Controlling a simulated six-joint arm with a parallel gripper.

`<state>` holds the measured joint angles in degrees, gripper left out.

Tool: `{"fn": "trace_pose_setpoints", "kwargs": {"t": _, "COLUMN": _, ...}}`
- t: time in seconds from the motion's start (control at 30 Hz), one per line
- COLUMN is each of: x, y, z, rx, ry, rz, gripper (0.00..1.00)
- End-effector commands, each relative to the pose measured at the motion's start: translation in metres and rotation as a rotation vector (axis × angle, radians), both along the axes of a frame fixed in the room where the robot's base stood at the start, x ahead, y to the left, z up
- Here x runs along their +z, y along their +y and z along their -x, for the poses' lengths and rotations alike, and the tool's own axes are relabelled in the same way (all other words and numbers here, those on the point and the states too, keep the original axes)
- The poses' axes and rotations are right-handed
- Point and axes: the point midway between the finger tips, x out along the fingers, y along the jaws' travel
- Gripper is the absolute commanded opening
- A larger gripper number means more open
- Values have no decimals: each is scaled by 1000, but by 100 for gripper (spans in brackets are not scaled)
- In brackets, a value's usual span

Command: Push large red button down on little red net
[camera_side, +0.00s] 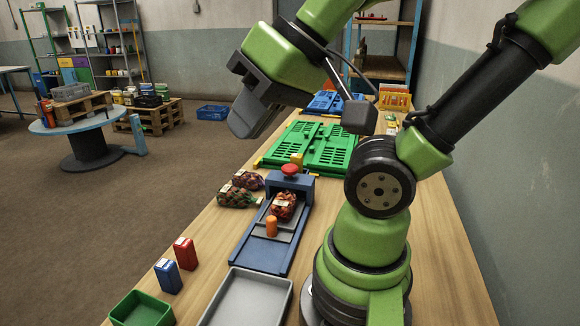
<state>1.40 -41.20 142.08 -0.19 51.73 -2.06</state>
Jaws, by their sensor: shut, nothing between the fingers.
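The large red button (290,170) sits on top of the blue head (299,184) of a blue device with a long flat base (263,256). A little net (283,207) with reddish contents and a pale label lies on the base, just in front of the head. My gripper (243,122) is shut and empty. It hangs in the air above and left of the button in the picture, apart from it. Its fingertips are hard to make out against the grey body.
Two more nets (236,197) (248,180) lie left of the device. Green crates (322,146) lie behind it. A grey tray (250,299), green bin (141,309), blue box (168,276) and red box (186,253) are in front.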

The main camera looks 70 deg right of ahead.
Motion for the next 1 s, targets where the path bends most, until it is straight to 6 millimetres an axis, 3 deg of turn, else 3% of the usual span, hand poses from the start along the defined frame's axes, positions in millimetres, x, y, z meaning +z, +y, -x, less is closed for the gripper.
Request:
{"fn": "trace_pose_setpoints", "kwargs": {"t": 0.17, "x": 2, "y": -25, "z": -26, "rx": 11, "ry": 58, "rz": 100, "gripper": 0}}
{"fn": "trace_pose_setpoints", "kwargs": {"t": 0.27, "x": 0, "y": -51, "z": -46, "rx": 36, "ry": 112, "rz": 173, "gripper": 0}}
{"fn": "trace_pose_setpoints", "kwargs": {"t": 0.53, "x": -24, "y": -141, "z": -80, "rx": 139, "ry": 271, "rz": 301, "gripper": 0}}
{"fn": "trace_pose_setpoints", "kwargs": {"t": 0.8, "x": -74, "y": -242, "z": -71, "rx": 276, "ry": 410, "rz": 330, "gripper": 0}}
{"fn": "trace_pose_setpoints", "kwargs": {"t": 1.0, "x": -110, "y": -292, "z": -47, "rx": 366, "ry": 460, "rz": 313, "gripper": 0}}
